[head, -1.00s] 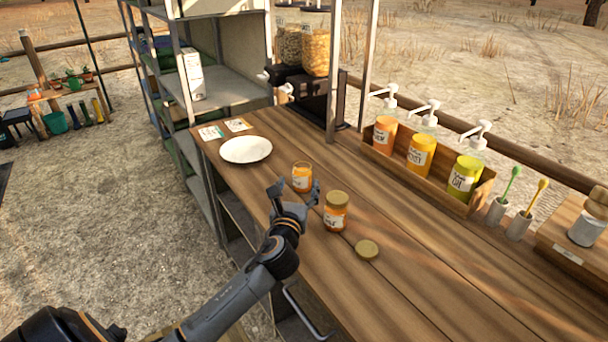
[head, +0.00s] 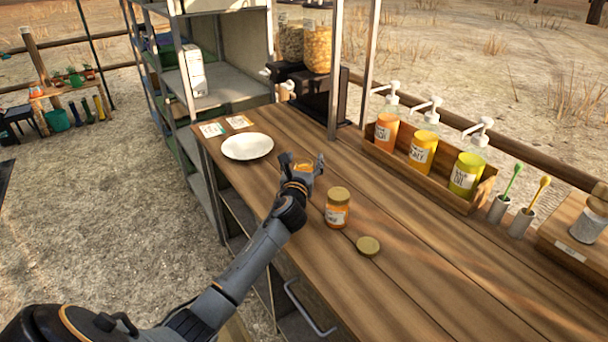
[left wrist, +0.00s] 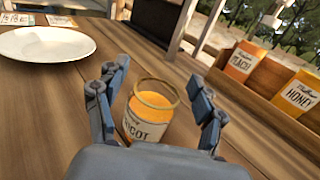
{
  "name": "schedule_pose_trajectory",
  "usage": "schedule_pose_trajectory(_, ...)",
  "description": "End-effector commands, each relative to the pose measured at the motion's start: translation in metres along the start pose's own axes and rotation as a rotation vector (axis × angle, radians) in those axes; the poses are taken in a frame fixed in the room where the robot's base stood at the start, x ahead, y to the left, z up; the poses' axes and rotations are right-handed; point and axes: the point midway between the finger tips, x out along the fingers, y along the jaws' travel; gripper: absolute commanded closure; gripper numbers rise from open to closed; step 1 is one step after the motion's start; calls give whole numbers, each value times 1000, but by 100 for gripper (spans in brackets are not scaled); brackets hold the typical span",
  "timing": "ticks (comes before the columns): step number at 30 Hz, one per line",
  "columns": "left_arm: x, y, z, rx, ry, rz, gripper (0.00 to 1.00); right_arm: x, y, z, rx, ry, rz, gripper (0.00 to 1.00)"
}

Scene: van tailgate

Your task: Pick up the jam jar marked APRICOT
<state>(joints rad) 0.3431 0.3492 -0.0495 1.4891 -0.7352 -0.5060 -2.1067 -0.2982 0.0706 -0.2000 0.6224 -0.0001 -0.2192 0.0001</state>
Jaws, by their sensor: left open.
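The apricot jar (left wrist: 149,112) is a small open glass jar of orange jam; the end of its label, "ICOT", shows in the left wrist view. It stands upright on the wooden counter (head: 430,275). My left gripper (head: 301,160) is open, with one finger on each side of the jar in the left wrist view (left wrist: 160,105). It hides most of the jar in the head view. A second jam jar (head: 337,207) with a gold lid on stands to the right; its label is too small to read. A loose gold lid (head: 368,246) lies near it. My right gripper is not in view.
A white plate (head: 247,146) and two small cards (head: 225,126) lie on the counter's left end. A wooden rack (head: 415,181) of pump bottles stands along the back. Two toothbrush cups (head: 509,216) stand to its right. The counter's front right is clear.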

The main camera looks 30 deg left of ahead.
Motion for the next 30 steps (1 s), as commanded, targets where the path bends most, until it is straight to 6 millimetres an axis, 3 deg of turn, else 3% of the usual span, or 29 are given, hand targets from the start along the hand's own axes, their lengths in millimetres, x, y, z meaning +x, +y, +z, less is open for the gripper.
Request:
schedule_pose_trajectory(3,0,0,0,0,0,0,33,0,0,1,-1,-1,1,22)
schedule_pose_trajectory(13,0,0,0,-1,0,0,100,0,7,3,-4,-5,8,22)
schedule_pose_trajectory(23,0,0,6,0,-5,-1,100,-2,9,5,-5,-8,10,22)
schedule_pose_trajectory(30,-1,0,42,4,-10,-2,100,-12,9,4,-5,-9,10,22)
